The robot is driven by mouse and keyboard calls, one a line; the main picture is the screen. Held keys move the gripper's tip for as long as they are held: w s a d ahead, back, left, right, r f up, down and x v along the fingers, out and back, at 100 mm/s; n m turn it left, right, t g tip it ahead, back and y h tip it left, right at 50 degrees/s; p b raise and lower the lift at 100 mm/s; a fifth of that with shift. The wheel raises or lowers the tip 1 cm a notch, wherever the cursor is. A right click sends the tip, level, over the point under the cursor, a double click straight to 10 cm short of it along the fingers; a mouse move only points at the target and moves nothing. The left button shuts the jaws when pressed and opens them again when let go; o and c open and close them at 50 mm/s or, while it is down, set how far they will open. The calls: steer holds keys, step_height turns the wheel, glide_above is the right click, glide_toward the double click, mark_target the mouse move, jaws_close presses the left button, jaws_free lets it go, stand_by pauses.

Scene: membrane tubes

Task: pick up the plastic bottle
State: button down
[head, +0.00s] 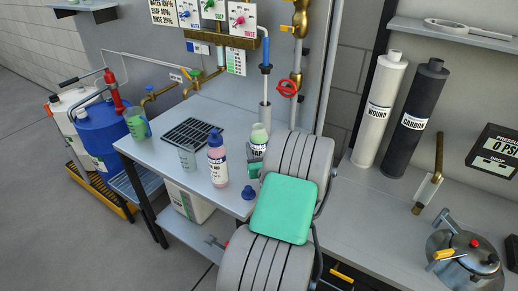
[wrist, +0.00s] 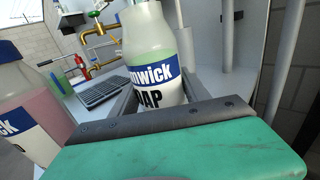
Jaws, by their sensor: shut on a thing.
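A pale green-white plastic bottle (head: 259,134) with a blue-and-white SOAP label stands upright near the right end of the grey bench, partly hidden by my arm. In the wrist view the bottle (wrist: 150,45) is between my fingers, with its lower part hidden behind the gripper's dark bar. My gripper (wrist: 158,98) is shut on this bottle. In the head view, the gripper (head: 257,153) is mostly hidden behind my grey and green arm links. I cannot tell whether the bottle's base touches the bench.
A pink bottle with a blue cap (head: 217,160) stands close to the left; it also shows in the wrist view (wrist: 32,118). A loose blue cap (head: 249,193), a clear beaker (head: 187,157) and a dark drain grate (head: 192,133) are nearby. A pipe with a red valve (head: 288,89) rises behind.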

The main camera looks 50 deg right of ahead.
mark_target(260, 135)
steer(key=shift+r, duration=1.3)
steer(key=s+a+r, duration=0.1)
steer(key=r, duration=0.1)
steer(key=s+a+r+p, duration=0.1)
steer(key=r, duration=0.1)
steer(key=s+a+r, duration=0.1)
steer(key=a+r, duration=0.1)
steer(key=shift+s+r+p, duration=0.25)
steer(key=shift+r+p, duration=0.05)
steer(key=shift+r, duration=0.1)
steer(key=s+a+r, duration=0.3)
steer(key=s+a, duration=0.2)
steer(key=a, duration=0.1)
steer(key=shift+s+a+r, duration=0.25)
steer(key=shift+a+r, duration=0.05)
steer(key=shift+a, duration=0.05)
